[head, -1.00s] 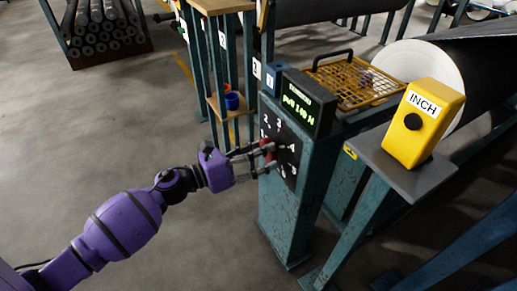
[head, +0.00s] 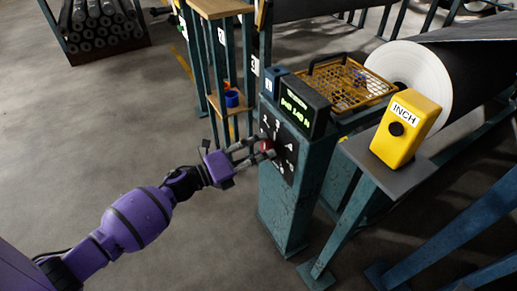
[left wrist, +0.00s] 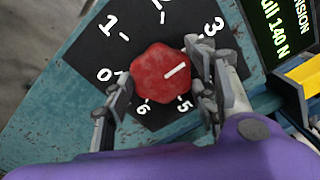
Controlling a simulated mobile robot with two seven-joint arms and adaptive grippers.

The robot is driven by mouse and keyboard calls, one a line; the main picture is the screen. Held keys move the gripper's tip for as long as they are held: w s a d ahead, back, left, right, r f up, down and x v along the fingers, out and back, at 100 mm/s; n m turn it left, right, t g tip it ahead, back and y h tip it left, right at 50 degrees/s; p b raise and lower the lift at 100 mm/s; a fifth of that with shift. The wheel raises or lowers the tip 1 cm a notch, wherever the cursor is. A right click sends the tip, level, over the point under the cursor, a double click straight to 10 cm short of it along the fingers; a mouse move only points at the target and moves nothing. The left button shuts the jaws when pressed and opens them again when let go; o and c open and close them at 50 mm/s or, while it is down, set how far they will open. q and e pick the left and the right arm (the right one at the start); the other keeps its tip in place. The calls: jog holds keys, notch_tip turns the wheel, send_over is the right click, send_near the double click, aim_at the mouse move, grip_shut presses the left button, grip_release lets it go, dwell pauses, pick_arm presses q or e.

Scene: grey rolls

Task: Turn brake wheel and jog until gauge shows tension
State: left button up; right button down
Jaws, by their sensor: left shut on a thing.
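The brake wheel is a red lobed knob (left wrist: 158,72) with a white pointer line, on a black dial plate numbered 0 to 6. It also shows in the head view (head: 266,146) on the teal post. Its pointer aims right and slightly up, past the 3; the mark there is hidden by a finger. My left gripper (left wrist: 160,92) has its fingers on both sides of the knob, shut on it. The tension gauge (head: 296,105) has green text; its right part in the wrist view (left wrist: 283,30) reads 140 N. The yellow INCH box (head: 405,129) with a black button stands right of the post. My right gripper is not in view.
A yellow mesh guard (head: 350,83) lies behind the gauge, beside a large dark roll with a white end (head: 412,78). A teal rack (head: 222,70) with a blue cup stands behind my left gripper. Floor at the left is open.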

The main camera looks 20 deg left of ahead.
pick_arm(q)
jog(key=shift+a+f+n, duration=0.1)
jog(key=shift+f+n, duration=0.05)
jog(key=shift+n, duration=0.35)
jog(key=o, duration=1.1)
jog(key=shift+c, duration=0.2)
jog(key=shift+o, duration=0.3)
jog(key=v, duration=1.2)
